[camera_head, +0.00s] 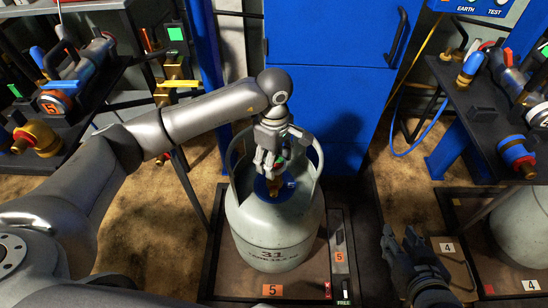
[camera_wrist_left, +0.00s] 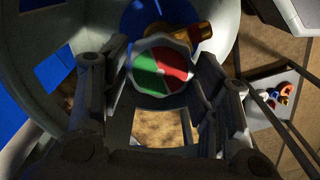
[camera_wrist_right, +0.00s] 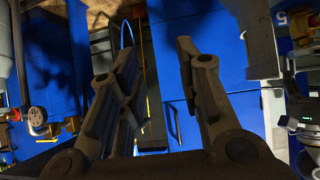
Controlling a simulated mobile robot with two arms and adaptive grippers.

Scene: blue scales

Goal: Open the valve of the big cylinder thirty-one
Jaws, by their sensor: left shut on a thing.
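The big pale grey-green cylinder (camera_head: 262,222), marked 31, stands upright on a floor scale (camera_head: 230,284) labelled 5. Its valve knob (camera_wrist_left: 150,70) has a green and red face with a white rim. A brass valve body (camera_wrist_left: 187,36) sits behind it. My left gripper (camera_head: 268,163) reaches down inside the cylinder's collar. In the left wrist view its fingers are shut on the knob from both sides. In the head view the knob is mostly hidden by the fingers. My right gripper (camera_head: 404,247) is open and empty, to the right of the cylinder; its parted fingers (camera_wrist_right: 157,55) show in the right wrist view.
A blue cabinet (camera_head: 325,110) stands behind the cylinder. Dark racks with brass and coloured valve fittings (camera_head: 515,150) stand left and right. Another cylinder (camera_head: 525,225) stands at the right on a scale labelled 4. A blue hose (camera_head: 425,140) hangs near the right rack.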

